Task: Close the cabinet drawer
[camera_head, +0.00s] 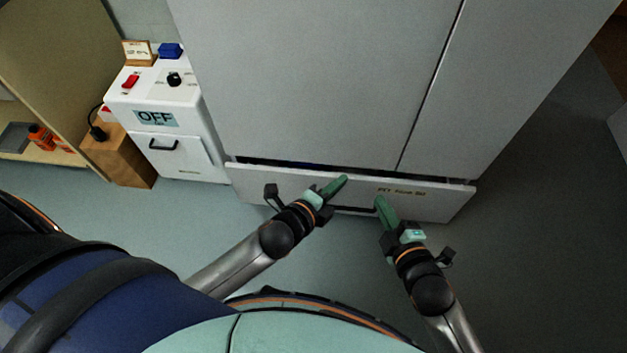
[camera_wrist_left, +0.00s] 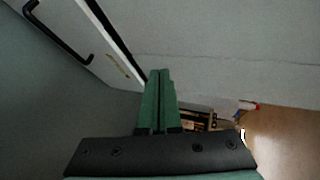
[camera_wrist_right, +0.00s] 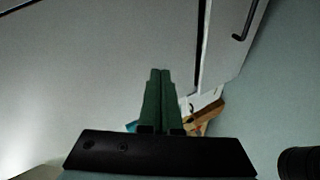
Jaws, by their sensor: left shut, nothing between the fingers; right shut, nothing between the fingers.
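The cabinet drawer (camera_head: 290,189) is the low grey front at the bottom of the tall grey cabinet. It stands partly open, with a dark gap along its top edge. Its dark bar handle (camera_head: 355,210) is partly hidden by my grippers; the handle also shows in the left wrist view (camera_wrist_left: 58,32) and the right wrist view (camera_wrist_right: 246,20). My left gripper (camera_head: 344,180) is shut and empty, its tips near the drawer's top edge at the middle. My right gripper (camera_head: 380,199) is shut and empty, in front of the drawer just right of the handle. I cannot tell whether either touches it.
The tall cabinet doors (camera_head: 320,80) above the drawer are closed. A white unit (camera_head: 180,140) marked OFF, with a red switch, stands to the left. A wooden box (camera_head: 118,158) and a shelf with orange bottles are further left. The floor to the right is clear.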

